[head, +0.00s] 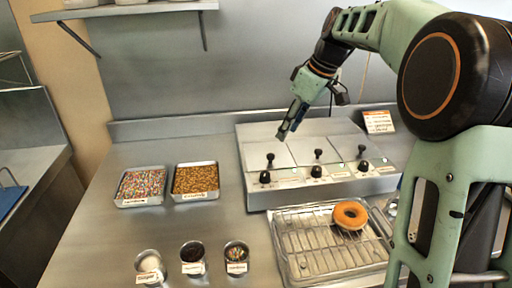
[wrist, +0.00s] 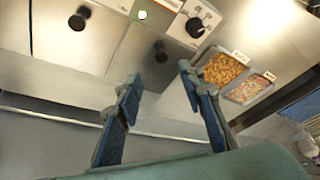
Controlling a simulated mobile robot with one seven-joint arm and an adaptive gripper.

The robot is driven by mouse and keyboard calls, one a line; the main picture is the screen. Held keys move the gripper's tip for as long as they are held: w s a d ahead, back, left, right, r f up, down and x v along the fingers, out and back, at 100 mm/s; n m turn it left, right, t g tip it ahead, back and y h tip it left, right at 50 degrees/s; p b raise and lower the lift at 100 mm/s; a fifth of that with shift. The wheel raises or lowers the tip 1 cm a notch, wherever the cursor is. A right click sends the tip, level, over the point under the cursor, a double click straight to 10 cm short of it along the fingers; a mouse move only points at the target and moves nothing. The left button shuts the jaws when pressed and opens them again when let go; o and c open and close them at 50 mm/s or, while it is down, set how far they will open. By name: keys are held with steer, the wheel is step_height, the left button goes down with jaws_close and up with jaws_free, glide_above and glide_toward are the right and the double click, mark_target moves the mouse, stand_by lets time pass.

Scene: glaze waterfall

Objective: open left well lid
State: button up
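The left well lid (head: 256,155) is a flat steel plate, shut, on the warmer unit at the back of the counter. Its black knob handle (head: 270,157) stands near its front edge; the handle also shows in the wrist view (wrist: 161,52). My gripper (head: 283,134) is above the rear part of this lid, behind the handle. In the wrist view my gripper (wrist: 158,73) has its two blue-padded fingers spread, with nothing between them. The handle lies beyond the fingertips and apart from them.
Middle lid knob (head: 318,154) and right lid knob (head: 361,151) stand to the right, with dials along the front. Sprinkle tray (head: 142,203) and nut tray (head: 195,197) sit left. A donut (head: 350,215) lies on a wire rack (head: 300,250). Several small cups stand at the front.

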mark_target(271, 155)
steer(key=x, duration=1)
steer(key=shift+w+a+f, duration=0.1)
steer(key=shift+w+a, duration=0.1)
steer(key=shift+a, duration=0.2)
steer(key=shift+c, duration=0.5)
jaws_close()
